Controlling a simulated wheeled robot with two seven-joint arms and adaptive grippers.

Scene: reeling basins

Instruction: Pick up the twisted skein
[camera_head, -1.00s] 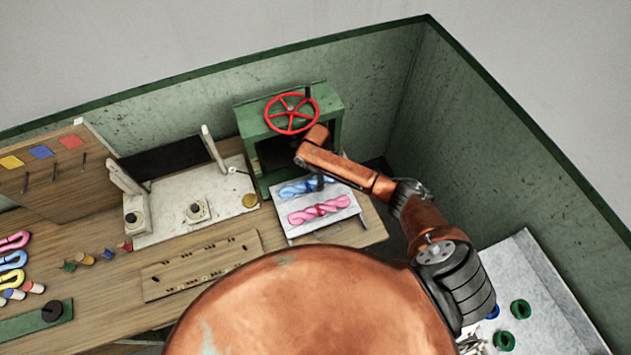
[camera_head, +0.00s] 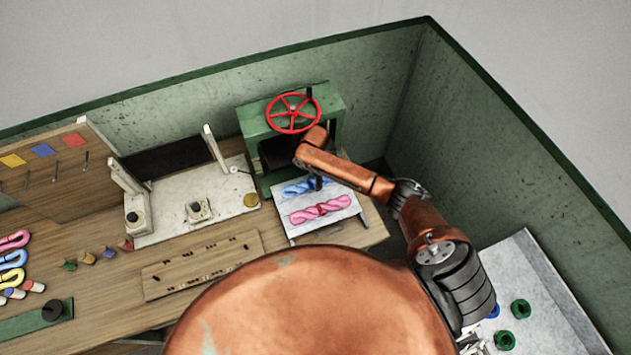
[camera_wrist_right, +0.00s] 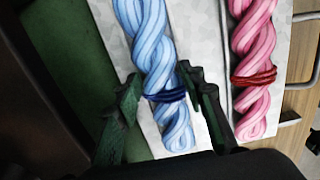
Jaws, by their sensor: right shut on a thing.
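Two twisted skeins lie side by side on a pale tray (camera_head: 343,221) at the right end of the bench. The blue skein (camera_head: 296,188) is at the back, nearer the green press; the pink skein (camera_head: 320,209) is in front of it. My right gripper (camera_head: 318,184) reaches down at the blue skein. In the wrist view its fingers (camera_wrist_right: 160,88) are on either side of the blue skein (camera_wrist_right: 147,45), near its dark blue band, and shut on it. The pink skein (camera_wrist_right: 252,50) lies apart to the right there. My left gripper is not in view.
A green press (camera_head: 256,153) with a red handwheel (camera_head: 293,113) stands right behind the tray. A white basin unit (camera_head: 170,208) and a wooden board (camera_head: 203,264) lie to the left. Green walls enclose the back and right. Loose coloured skeins (camera_head: 12,260) lie far left.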

